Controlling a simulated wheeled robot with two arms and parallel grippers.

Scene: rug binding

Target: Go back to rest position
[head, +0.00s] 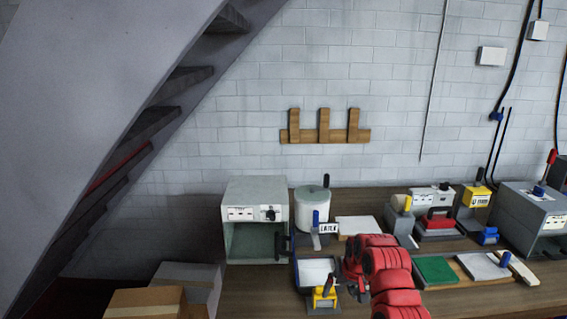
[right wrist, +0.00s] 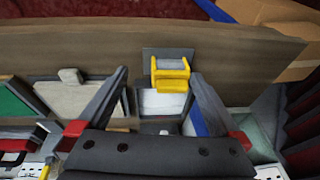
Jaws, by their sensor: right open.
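My right gripper (head: 355,286) shows at the end of the red arm over the workbench (head: 470,299), partly hidden by that arm. In the right wrist view its two dark fingers (right wrist: 158,82) are spread apart with nothing held between them. Beyond the fingertips is a yellow holder on a grey base (right wrist: 170,72), which also shows in the head view (head: 323,300). A white pad in a blue-edged tray (head: 314,271) lies beside it, and the pad (right wrist: 162,103) shows between the fingers. My left gripper is in neither view.
A grey open-fronted box (head: 241,192) and a white canister (head: 311,206) stand at the left of the bench. A green pad (head: 435,270) lies right of my arm. Cardboard boxes (head: 146,302) are at lower left. Several tools and a grey machine stand at right.

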